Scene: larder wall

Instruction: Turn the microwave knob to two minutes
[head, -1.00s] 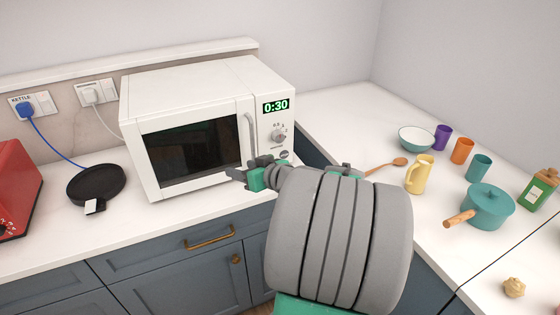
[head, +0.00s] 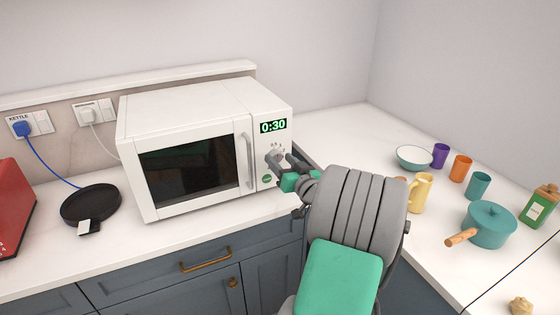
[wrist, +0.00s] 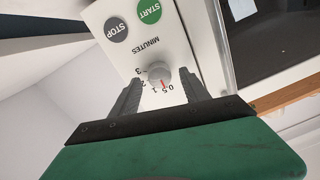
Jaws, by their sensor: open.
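The white microwave (head: 190,105) stands on the left counter, its door shut and its green display (head: 273,126) reading 0:30. Its round grey knob (wrist: 159,76) shows in the wrist view, with a red mark on the side of the 0.5 and 1 on the MINUTES scale. My gripper (head: 277,160) is at the control panel in the head view. In the wrist view my gripper (wrist: 160,92) is open, one finger on each side of the knob, with a gap at each side. In the head view the fingers partly cover the knob.
A green START button (wrist: 149,11) and a grey STOP button (wrist: 116,30) are beside the knob. The door handle (head: 248,160) is left of the panel. A yellow jug (head: 421,193) and teal pot (head: 490,226) stand on the right counter.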

